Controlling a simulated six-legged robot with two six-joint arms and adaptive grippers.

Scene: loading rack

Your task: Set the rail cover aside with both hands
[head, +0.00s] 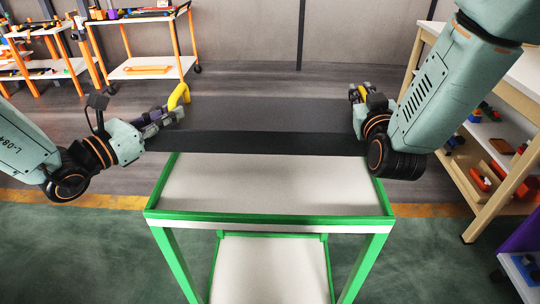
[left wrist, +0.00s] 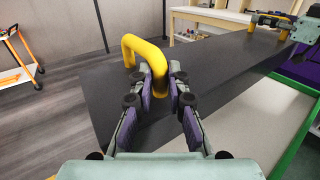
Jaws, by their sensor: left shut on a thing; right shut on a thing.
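The rail cover is a long dark grey slab (head: 265,125) with a yellow handle at each end. It spans between my two grippers, above the green-framed table; I cannot tell whether it touches the table. My left gripper (head: 176,109) is shut on the yellow left handle (head: 179,94). In the left wrist view the fingers (left wrist: 160,88) close around the lower leg of this handle (left wrist: 132,48), and the slab (left wrist: 215,80) extends away to the right. My right gripper (head: 357,95) is shut on the right handle (head: 362,92), mostly hidden by the fingers.
The table with a green rim (head: 270,219) and pale top stands below the slab. A wooden shelf (head: 478,190) with several parts stands close on the right. Orange-legged racks (head: 150,68) stand at the back left. The floor left of the table is clear.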

